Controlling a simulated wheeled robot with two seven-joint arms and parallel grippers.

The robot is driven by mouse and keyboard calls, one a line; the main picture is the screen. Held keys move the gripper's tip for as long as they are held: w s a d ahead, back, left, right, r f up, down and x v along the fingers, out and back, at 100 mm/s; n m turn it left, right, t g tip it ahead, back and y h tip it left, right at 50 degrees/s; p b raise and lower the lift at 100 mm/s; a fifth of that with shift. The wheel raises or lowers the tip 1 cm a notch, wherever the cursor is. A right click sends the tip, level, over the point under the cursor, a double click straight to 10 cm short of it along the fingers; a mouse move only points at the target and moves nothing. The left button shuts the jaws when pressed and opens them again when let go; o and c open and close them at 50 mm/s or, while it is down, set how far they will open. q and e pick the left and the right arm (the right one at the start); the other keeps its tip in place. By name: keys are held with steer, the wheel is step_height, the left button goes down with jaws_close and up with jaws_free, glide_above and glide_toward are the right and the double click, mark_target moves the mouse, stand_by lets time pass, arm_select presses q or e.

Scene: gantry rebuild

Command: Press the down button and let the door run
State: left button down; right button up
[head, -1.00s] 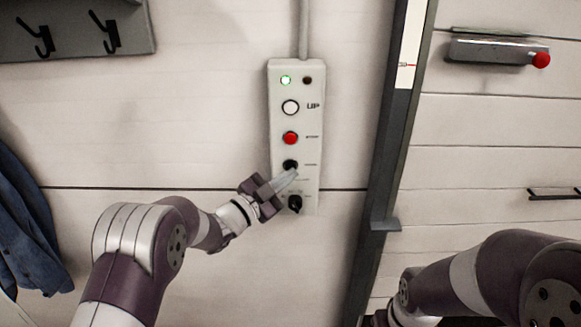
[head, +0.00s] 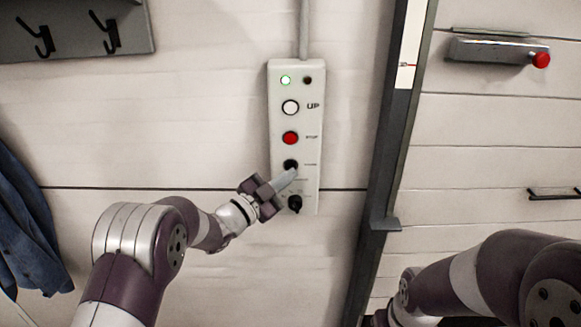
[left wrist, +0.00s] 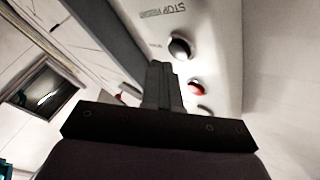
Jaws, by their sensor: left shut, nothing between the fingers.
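The control panel (head: 309,150) is a pale upright box on the wall. It carries a white UP button (head: 290,107), a red stop button (head: 290,138), a black down button (head: 290,163) and a black knob (head: 295,203) at the bottom. My left gripper (head: 290,174) is shut and empty, its tips just below the down button; I cannot tell whether they touch it. In the left wrist view the shut fingers (left wrist: 161,80) lie beside the black button (left wrist: 180,47) and the red one (left wrist: 196,88). The slatted door (head: 490,115) is at the right.
A lit green lamp (head: 285,79) and a dark lamp (head: 307,79) top the panel. A dark vertical rail (head: 392,135) stands right of it. A grey bar with a red end (head: 541,60) is upper right. Hooks (head: 112,37) and a blue garment (head: 25,220) are at left.

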arm_select(q)
steer(key=shift+w, duration=0.15)
steer(key=shift+w+b, duration=0.3)
